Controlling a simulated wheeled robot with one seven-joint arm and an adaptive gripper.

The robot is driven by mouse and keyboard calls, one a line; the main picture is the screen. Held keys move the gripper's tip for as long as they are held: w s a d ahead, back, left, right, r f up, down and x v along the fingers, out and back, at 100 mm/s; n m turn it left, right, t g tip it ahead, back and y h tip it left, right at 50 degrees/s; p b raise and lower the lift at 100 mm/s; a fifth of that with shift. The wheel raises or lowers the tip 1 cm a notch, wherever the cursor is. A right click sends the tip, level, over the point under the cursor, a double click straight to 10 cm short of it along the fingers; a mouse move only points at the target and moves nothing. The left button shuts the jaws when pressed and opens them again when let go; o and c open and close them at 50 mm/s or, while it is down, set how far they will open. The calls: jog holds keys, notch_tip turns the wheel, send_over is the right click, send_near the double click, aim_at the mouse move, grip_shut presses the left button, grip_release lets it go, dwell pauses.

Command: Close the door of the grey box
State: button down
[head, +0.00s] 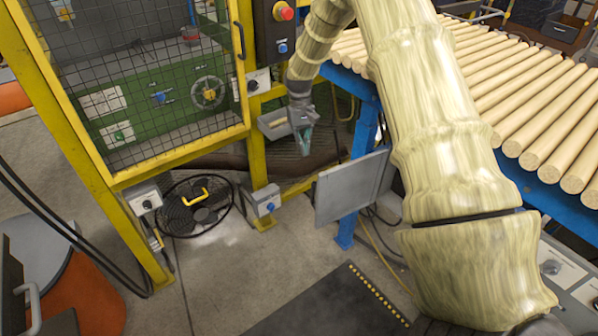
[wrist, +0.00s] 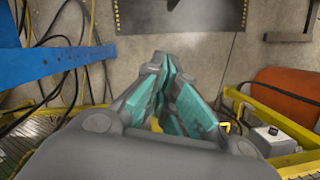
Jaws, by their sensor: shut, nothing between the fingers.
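A flat grey panel (head: 345,188), which looks like the door of the grey box, hangs beside the blue conveyor leg in the head view. It stands swung out, so the door appears open. The grey box body behind it is mostly hidden by my arm, and I cannot make out its opening. My gripper (head: 304,147) is to the left of and above the panel in the picture, pointing down, apart from it. In the wrist view my gripper (wrist: 160,62) has its teal-padded fingers closed with nothing held. I cannot make out the door there.
A yellow guard frame (head: 257,150) with mesh stands at the left, with a small grey tray (head: 272,126) close to my gripper. A round floor fan (head: 196,207) lies below. A roller conveyor (head: 525,100) is at the right. A dark mat (head: 325,308) lies on open floor.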

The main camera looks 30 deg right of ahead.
jog(key=s+a+f+p, duration=0.1)
jog(key=s+f+p, duration=0.1)
jog(key=s+f, duration=0.4)
jog(key=shift+a+p+x, duration=0.25)
jog(key=shift+p+x, duration=0.1)
jog(key=shift+x, duration=1.15)
jog(key=shift+s, duration=0.15)
